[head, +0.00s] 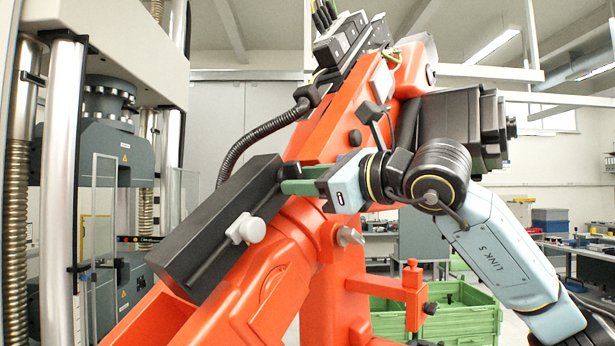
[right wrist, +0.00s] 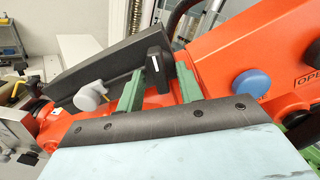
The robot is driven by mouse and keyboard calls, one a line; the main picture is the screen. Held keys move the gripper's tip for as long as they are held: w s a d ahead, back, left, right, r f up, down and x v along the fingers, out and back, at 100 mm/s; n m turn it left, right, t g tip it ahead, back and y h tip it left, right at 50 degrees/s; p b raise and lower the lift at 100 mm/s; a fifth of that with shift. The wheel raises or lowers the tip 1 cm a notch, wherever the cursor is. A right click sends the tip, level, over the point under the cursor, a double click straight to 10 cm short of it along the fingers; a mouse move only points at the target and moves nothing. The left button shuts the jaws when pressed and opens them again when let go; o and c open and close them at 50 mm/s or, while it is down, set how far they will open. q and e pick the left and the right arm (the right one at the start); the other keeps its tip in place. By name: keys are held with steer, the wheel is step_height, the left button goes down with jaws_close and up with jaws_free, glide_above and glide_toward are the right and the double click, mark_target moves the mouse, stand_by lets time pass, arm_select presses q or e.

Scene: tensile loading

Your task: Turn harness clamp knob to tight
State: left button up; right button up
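A black knob (right wrist: 155,72) with a white mark line shows in the right wrist view, beside a long dark grey housing (right wrist: 105,75) on the orange machine. I take it to be the clamp knob. My right gripper (right wrist: 158,78) has its two green fingers apart, one on each side of the knob, with a visible gap on both sides. My left gripper is not in view.
A pale round knob (head: 246,229) sticks out of the housing's side. A blue button (right wrist: 250,83) sits on the orange body, right of the fingers. Green crates (head: 460,315) stand behind at lower right. A testing frame's steel column (head: 62,180) stands at left.

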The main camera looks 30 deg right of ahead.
steer(key=shift+c, duration=1)
jaws_close()
arm_select(q)
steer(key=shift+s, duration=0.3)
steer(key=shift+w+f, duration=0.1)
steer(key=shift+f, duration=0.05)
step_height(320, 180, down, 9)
steer(key=b, duration=0.9)
arm_select(e)
steer(key=m, duration=2.1)
steer(key=shift+s+a+r, duration=0.1)
steer(key=shift+a+r, duration=0.05)
steer(key=shift+r, duration=0.05)
